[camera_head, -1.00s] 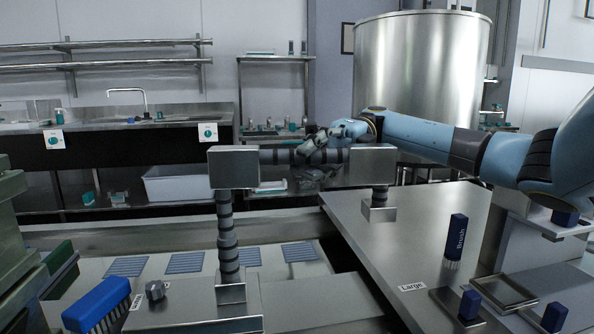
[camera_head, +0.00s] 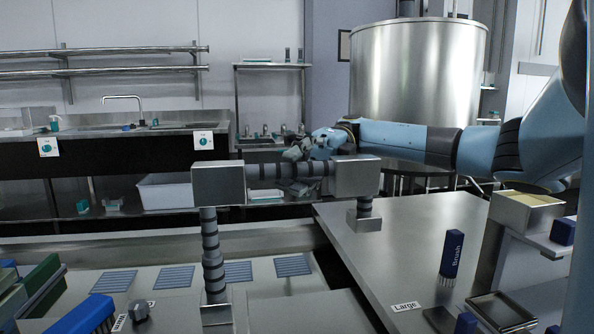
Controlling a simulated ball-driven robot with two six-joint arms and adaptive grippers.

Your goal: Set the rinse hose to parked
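A grey hose with dark ribs, which looks like the rinse hose, runs level (camera_head: 268,171) between a left metal block (camera_head: 217,183) and a right metal block (camera_head: 357,177). A ribbed upright (camera_head: 213,252) stands below the left block, and a short one below the right block ends on a small metal foot (camera_head: 364,220). My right gripper (camera_head: 296,152) overlaps the top of the level ribbed part in the head view. Its fingers are small and dark, so I cannot tell whether they touch the hose or are open. My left gripper is not in view.
A steel table (camera_head: 400,240) on the right bears a blue brush (camera_head: 451,256) and a "Large" label (camera_head: 405,306). Another blue brush (camera_head: 88,318) lies at the lower left near a dark knob (camera_head: 139,308). A big steel vat (camera_head: 418,85) stands behind.

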